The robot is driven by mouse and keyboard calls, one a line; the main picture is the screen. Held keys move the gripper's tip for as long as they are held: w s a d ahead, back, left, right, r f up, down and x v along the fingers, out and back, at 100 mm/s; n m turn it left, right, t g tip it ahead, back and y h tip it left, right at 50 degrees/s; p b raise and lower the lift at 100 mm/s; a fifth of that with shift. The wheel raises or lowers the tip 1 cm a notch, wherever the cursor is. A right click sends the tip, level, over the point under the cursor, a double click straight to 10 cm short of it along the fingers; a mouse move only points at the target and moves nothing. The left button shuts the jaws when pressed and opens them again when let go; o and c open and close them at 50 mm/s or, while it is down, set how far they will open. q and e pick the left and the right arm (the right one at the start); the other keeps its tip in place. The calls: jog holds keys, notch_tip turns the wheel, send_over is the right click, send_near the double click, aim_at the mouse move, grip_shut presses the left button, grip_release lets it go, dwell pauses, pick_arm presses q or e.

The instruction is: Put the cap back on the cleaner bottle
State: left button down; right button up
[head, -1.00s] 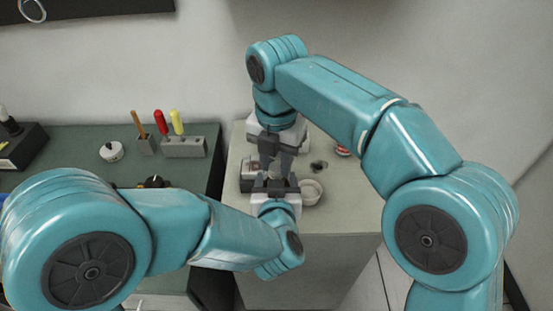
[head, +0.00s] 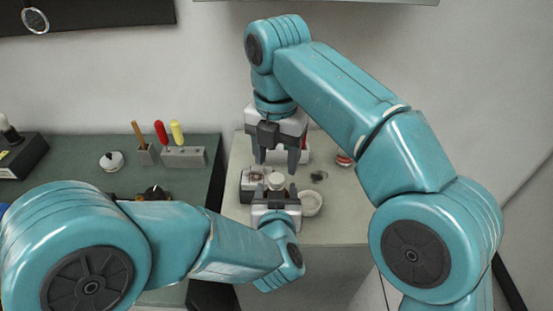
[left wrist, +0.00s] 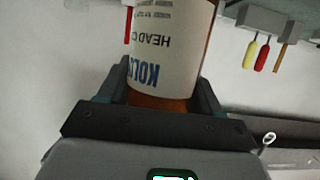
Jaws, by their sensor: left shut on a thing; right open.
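The cleaner bottle (left wrist: 170,50) is amber with a white label and fills the middle of the left wrist view, its lettering upside down. My left gripper (head: 276,193) is shut around its body above the light cabinet top. In the head view a pale round cap (head: 276,181) shows at the bottle's top, between the left fingers. It looks seated, but I cannot tell whether it is screwed tight. My right gripper (head: 277,164) is open just above and behind the cap, fingers pointing down, with nothing seen between them. The bottle's lower part is hidden in the head view.
A white bowl (head: 311,203) stands close right of the bottle, and a small grey-and-dark box (head: 249,188) close left. A dark round item (head: 319,176) and a red-and-white one (head: 344,160) lie further right. A screwdriver holder (head: 184,157) stands on the green bench.

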jog(key=o, duration=0.6)
jog(key=shift+c, duration=0.2)
